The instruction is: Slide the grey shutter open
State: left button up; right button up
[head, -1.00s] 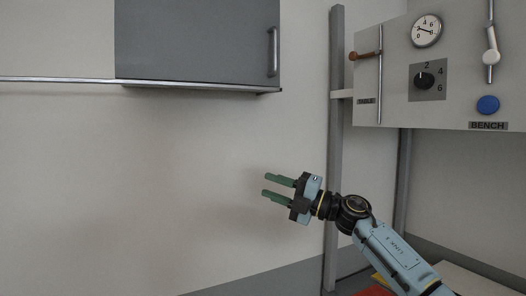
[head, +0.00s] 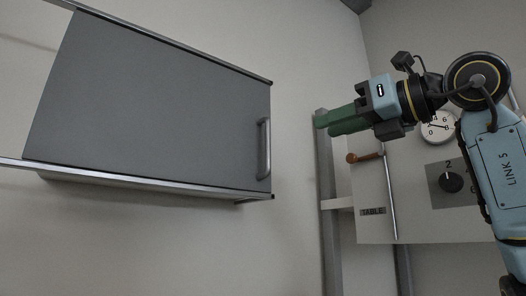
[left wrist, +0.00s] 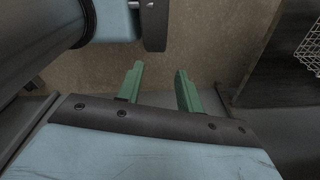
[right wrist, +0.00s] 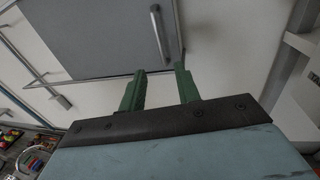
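The grey shutter (head: 150,108) fills the left of the head view, hung between an upper and a lower metal rail. Its vertical bar handle (head: 263,149) is near its right edge. The shutter (right wrist: 100,35) and handle (right wrist: 160,36) also show in the right wrist view, ahead of the fingers. My right gripper (head: 326,122) is right of the handle in the head view, apart from it. Its green fingers (right wrist: 160,88) are spread with nothing between them. My left gripper (left wrist: 158,78) shows only in the left wrist view, with its fingers apart and empty.
A control panel (head: 375,222) with a gauge (head: 438,127), a dial (head: 451,182) and a brown-knobbed lever (head: 365,157) is at the right, behind my right arm. A grey post (head: 326,190) stands between shutter and panel. A wire basket (left wrist: 311,48) shows in the left wrist view.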

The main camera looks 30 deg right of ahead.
jog(key=p+x, duration=0.3)
jog(key=x, duration=0.9)
jog(key=shift+w, duration=0.4)
jog(key=shift+a, duration=0.15)
grip_shut()
